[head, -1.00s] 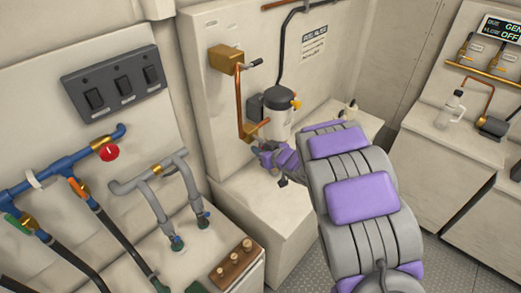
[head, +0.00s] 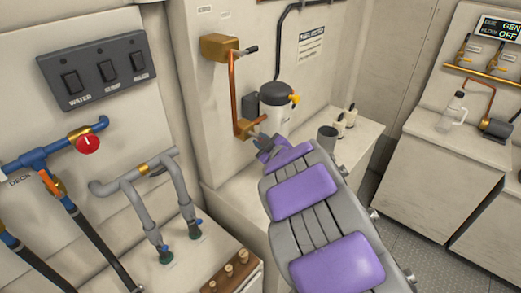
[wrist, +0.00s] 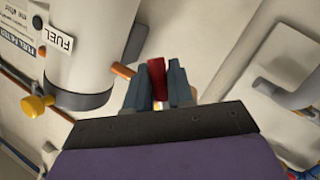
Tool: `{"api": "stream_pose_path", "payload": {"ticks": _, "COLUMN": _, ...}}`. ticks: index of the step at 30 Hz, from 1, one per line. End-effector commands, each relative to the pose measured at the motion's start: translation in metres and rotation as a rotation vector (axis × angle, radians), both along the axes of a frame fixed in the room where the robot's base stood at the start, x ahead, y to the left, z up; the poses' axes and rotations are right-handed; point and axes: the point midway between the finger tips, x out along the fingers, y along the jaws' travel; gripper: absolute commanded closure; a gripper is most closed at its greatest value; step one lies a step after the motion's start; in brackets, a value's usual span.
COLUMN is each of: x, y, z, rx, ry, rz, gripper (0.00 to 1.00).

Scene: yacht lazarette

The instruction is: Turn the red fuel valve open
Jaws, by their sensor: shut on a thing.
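The red fuel valve's handle (wrist: 158,78) shows in the wrist view as a red piece between the two grey-blue fingers of my gripper (wrist: 156,90). My gripper is shut on it. In the head view my gripper (head: 264,146) is beside a brass fitting (head: 244,128) at the foot of a copper pipe (head: 233,88). The red handle is hidden there by my gripper and arm. The handle's angle to the pipe cannot be told.
A grey-white fuel filter (head: 276,106) with a yellow knob (head: 295,99) stands close by my gripper. A grey cup (head: 327,138) is on the ledge to the right. Another round red knob (head: 87,144) sits on blue piping at the left.

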Motion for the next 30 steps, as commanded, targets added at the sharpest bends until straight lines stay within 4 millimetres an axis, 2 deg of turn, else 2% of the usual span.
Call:
{"api": "stream_pose_path", "payload": {"ticks": 17, "x": 0.0, "y": 0.0, "z": -0.0013, "rx": -0.034, "ry": -0.03, "rz": 0.003, "gripper": 1.0}}
{"api": "stream_pose_path", "payload": {"ticks": 18, "x": 0.0, "y": 0.0001, "z": -0.0013, "rx": -0.034, "ry": -0.03, "rz": 0.003, "gripper": 0.77}}
{"api": "stream_pose_path", "payload": {"ticks": 24, "x": 0.0008, "y": -0.0001, "z": -0.0008, "rx": -0.031, "ry": -0.031, "rz": 0.001, "gripper": 0.58}}
{"api": "stream_pose_path", "payload": {"ticks": 30, "x": 0.0012, "y": -0.0005, "z": -0.0002, "rx": -0.03, "ry": -0.032, "rz": 0.001, "gripper": 0.57}}
